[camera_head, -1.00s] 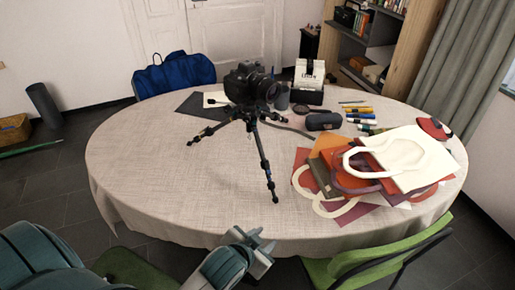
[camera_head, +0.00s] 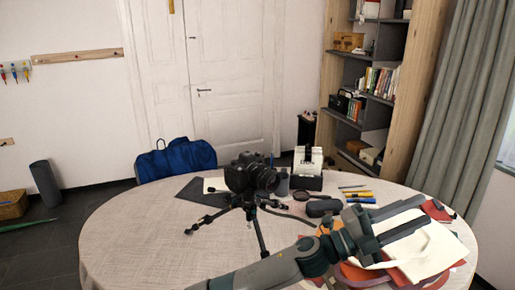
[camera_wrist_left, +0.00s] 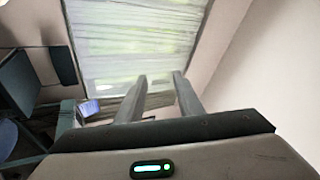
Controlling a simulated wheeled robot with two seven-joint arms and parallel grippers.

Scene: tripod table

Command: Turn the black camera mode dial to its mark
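The black camera (camera_head: 252,175) stands upright on a black tripod (camera_head: 262,237) on the round table (camera_head: 130,240). Its mode dial is too small to make out in the head view. My left gripper (camera_head: 425,209) is raised over the right part of the table, well to the right of the camera, and points right. Its two fingers stand apart with nothing between them. The left wrist view shows the same open fingers (camera_wrist_left: 160,82) and no camera. My right gripper is in neither view.
A white bag (camera_head: 440,245) and coloured papers lie beneath my left gripper. A blue bag (camera_head: 175,160) is behind. The table's left side is clear.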

